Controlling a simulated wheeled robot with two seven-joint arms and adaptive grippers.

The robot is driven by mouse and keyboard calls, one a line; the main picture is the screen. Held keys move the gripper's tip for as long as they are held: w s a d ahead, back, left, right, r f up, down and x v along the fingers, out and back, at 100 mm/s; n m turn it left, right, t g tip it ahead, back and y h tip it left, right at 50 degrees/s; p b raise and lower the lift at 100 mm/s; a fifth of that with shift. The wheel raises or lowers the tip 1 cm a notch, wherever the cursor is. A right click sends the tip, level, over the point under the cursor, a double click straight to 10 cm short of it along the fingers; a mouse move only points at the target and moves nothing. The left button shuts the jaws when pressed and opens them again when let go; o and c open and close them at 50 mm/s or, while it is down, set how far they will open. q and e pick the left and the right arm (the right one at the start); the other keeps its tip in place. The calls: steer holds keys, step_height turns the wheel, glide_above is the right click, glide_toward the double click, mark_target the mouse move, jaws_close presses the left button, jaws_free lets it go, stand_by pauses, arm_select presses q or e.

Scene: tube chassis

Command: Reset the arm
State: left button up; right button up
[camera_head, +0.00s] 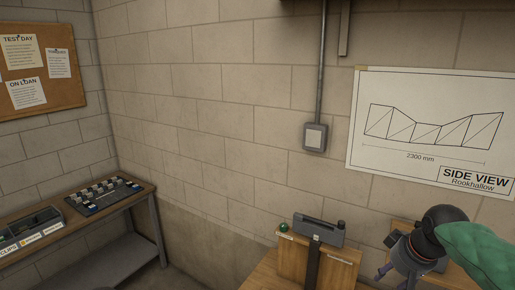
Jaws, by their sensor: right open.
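My right arm, in a green sleeve with a black wrist, comes in from the right edge in the head view. My right gripper (394,277) is at the lower right, pointing down and left, with its fingers apart. I see nothing between them, though the picture's bottom edge is close to them. It is in front of the wall, to the right of a wooden box-like piece (345,273). My left gripper and left arm are not in view.
Another wooden surface (401,226) is behind my right gripper. A bench (136,205) with a tool tray (106,194) stands at the left wall.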

steer(key=a+f+g+y, duration=0.1)
steer(key=a+f, duration=0.4)
steer(key=f, duration=0.5)
steer(key=a+f+y, duration=0.1)
steer(key=a+f, duration=0.3)
steer(key=f, duration=0.7)
steer(key=a+f+g+y, duration=0.1)
steer(key=a+f, duration=0.4)
steer(key=f, duration=0.5)
steer(key=s+a+f+m+g, duration=0.1)
steer(key=s+a+f+m, duration=0.1)
steer(key=s+a+f, duration=0.55)
steer(key=s+a+f+m+g, duration=0.1)
steer(key=s+a+f, duration=0.1)
steer(key=s+f, duration=0.95)
arm_select(q)
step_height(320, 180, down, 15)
steer(key=b, duration=1.5)
arm_select(e)
step_height(320, 180, down, 15)
steer(key=shift+s+d+r+y, duration=0.15)
steer(key=shift+s+y, duration=0.1)
steer(key=shift+y, duration=0.05)
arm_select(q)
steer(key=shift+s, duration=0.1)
